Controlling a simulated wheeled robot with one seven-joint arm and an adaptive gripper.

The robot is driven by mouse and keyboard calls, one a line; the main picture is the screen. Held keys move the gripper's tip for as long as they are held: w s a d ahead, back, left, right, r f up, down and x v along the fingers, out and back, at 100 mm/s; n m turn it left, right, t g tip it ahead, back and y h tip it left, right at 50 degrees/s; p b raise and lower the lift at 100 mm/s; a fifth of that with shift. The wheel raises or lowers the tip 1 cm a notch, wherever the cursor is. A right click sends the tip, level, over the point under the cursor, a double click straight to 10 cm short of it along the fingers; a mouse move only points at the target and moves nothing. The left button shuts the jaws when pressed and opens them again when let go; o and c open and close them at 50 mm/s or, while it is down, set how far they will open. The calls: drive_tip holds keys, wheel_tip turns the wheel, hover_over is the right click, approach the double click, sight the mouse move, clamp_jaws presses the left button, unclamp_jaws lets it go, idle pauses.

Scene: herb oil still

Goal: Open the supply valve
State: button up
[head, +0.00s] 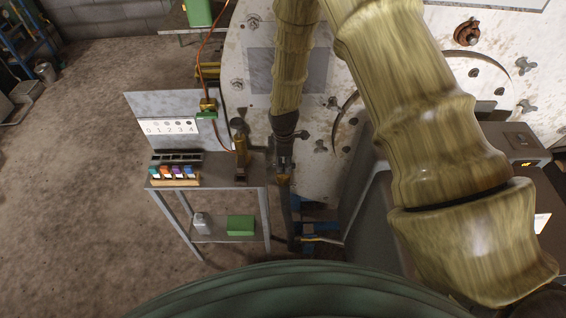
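A brass valve with a green lever handle (207,112) sits on a thin copper pipe in front of the upright grey panel, left of centre; I take it as the supply valve. The handle looks roughly level. My gripper (284,168) points downward to the right of the valve and apart from it, in front of the large round metal plate. The gripper is small and dark here, and its fingers cannot be made out clearly. I see nothing clearly held in it.
A small metal stand (208,173) carries coloured bottles (172,172) and a brass fitting (241,158). Its lower shelf holds a green box (241,225) and a grey container (202,222). A panel numbered 0 to 4 (169,128) stands behind.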

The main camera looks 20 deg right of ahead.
clamp_jaws()
drive_tip(key=m+b, duration=0.2)
drive_tip(key=m, duration=0.1)
drive_tip(key=shift+f, duration=0.1)
drive_tip(key=m+b, duration=0.2)
drive_tip(key=m, duration=0.2)
drive_tip(key=shift+m, duration=0.3)
drive_tip(key=m+b, duration=0.1)
drive_tip(key=m, duration=0.4)
drive_tip(key=shift+w+b, duration=0.1)
drive_tip(key=shift+b, duration=0.2)
drive_tip(key=m, duration=0.5)
drive_tip(key=shift+r+m+b, duration=0.2)
drive_tip(key=shift+m+b, duration=0.1)
drive_tip(key=shift+b, duration=0.05)
drive_tip(key=shift+o, duration=0.7)
unclamp_jaws()
